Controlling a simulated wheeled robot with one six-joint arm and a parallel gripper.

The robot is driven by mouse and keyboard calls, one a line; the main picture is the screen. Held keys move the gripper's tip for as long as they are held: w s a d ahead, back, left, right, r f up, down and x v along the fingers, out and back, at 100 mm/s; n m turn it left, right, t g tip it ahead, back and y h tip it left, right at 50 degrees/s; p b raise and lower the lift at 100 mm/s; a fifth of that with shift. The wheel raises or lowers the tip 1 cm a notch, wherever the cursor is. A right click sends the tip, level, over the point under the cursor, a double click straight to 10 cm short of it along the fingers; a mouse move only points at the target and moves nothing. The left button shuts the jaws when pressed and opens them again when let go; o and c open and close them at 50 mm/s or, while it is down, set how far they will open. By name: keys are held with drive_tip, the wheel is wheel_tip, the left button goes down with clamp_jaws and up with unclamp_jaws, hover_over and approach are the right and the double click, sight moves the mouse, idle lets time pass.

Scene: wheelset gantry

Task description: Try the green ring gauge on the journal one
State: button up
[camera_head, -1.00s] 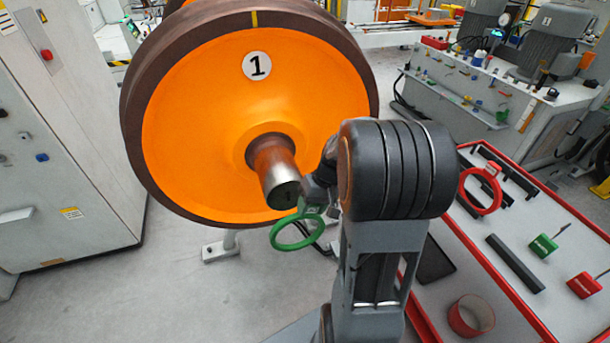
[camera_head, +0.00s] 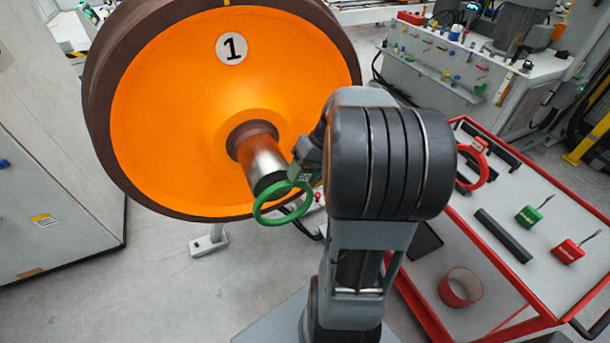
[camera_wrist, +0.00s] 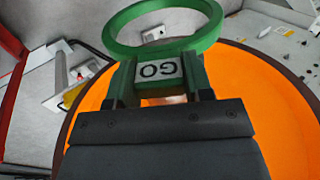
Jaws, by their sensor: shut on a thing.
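The orange wheel (camera_head: 180,110) with a "1" label fills the left of the head view. Its steel journal (camera_head: 262,162) sticks out towards me from the hub. My gripper (camera_head: 304,170) is shut on the handle of the green ring gauge (camera_head: 257,208). The ring hangs in front of the journal's end and overlaps its lower edge in the head view; I cannot tell whether they touch. In the wrist view the green ring (camera_wrist: 108,33) and its "GO" handle (camera_wrist: 158,71) sit between my fingers, with the orange wheel behind. The journal is mostly hidden there.
A grey cabinet (camera_head: 50,190) is at left. Floor shows below the wheel.

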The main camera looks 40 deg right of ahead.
drive_tip(key=shift+w+d, duration=0.2)
drive_tip(key=shift+w, duration=0.9)
drive_tip(key=shift+w+d, duration=0.2)
drive_tip(key=shift+w, duration=0.9)
drive_tip(key=shift+w+d+p, duration=0.2)
drive_tip(key=shift+w+p, duration=0.1)
drive_tip(key=shift+w, duration=0.6)
drive_tip(key=shift+w+d+p, duration=0.15)
drive_tip(key=shift+w+p, duration=0.1)
drive_tip(key=shift+w, duration=0.7)
drive_tip(key=shift+w+d+p, duration=0.2)
drive_tip(key=shift+w+p, duration=0.1)
drive_tip(key=shift+w, duration=0.6)
drive_tip(key=shift+s+a+b, duration=0.35)
drive_tip(key=shift+s+b, duration=0.05)
drive_tip(key=shift+s, duration=1.3)
drive_tip(key=shift+s+a+b, duration=0.3)
drive_tip(key=shift+s+b, duration=0.15)
drive_tip(key=shift+s, duration=1.25)
drive_tip(key=shift+s+a+b, duration=0.35)
drive_tip(key=shift+s+b, duration=0.05)
drive_tip(key=shift+s, duration=1.3)
